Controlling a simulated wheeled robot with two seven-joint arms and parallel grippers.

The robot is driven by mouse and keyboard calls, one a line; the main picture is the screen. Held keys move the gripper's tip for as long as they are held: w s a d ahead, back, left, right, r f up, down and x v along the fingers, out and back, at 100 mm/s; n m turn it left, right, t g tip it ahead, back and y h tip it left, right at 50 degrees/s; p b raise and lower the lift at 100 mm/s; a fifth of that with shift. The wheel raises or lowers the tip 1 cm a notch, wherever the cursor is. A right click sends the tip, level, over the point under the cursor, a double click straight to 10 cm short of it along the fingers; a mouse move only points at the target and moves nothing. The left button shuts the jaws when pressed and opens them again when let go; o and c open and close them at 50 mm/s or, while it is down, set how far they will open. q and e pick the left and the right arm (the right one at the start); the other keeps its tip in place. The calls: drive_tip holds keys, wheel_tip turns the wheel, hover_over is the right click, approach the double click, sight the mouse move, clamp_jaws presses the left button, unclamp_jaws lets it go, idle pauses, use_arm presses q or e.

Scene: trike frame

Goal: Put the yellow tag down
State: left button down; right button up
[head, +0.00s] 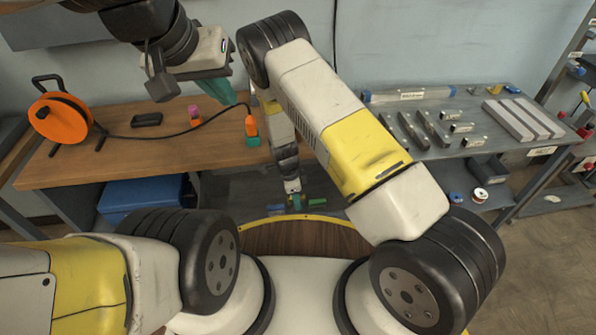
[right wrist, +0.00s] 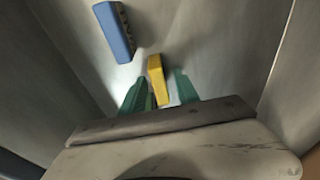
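The yellow tag (right wrist: 157,80) is a small block between the green fingers of my right gripper (right wrist: 162,92) in the right wrist view. A bright gap shows between the tag and the right-hand finger, so the gripper looks open around it. The tag cannot be told apart clearly there.
A blue block (right wrist: 115,32) lies beyond the yellow tag on a grey surface. An orange cable reel (head: 58,118) and a black item (head: 147,120) are on the wooden table (head: 100,157). A grey bench (head: 470,150) with metal bars stands at right. A blue box (head: 140,195) is under the table.

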drive_tip(key=s+d+r+n+y, duration=0.1)
drive_tip(key=d+r+n, duration=0.1)
drive_tip(key=r, duration=1.1)
drive_tip(key=s+d+r+n+t+y, duration=0.1)
drive_tip(key=d+r+n+y, duration=0.15)
drive_tip(key=r, duration=0.95)
drive_tip(key=s+d+r+n+y, duration=0.1)
drive_tip(key=d+r+n, duration=0.15)
drive_tip(key=r, duration=1.05)
drive_tip(key=s+d+r+n+t, duration=0.4)
drive_tip(key=s+d+r+n, duration=0.5)
drive_tip(key=s+r, duration=0.4)
drive_tip(key=s+d, duration=0.1)
drive_tip(key=s, duration=0.2)
drive_tip(key=shift+s+d+r+t, duration=0.15)
drive_tip(key=shift+d+r+t, duration=0.25)
drive_tip(key=shift+h, duration=0.25)
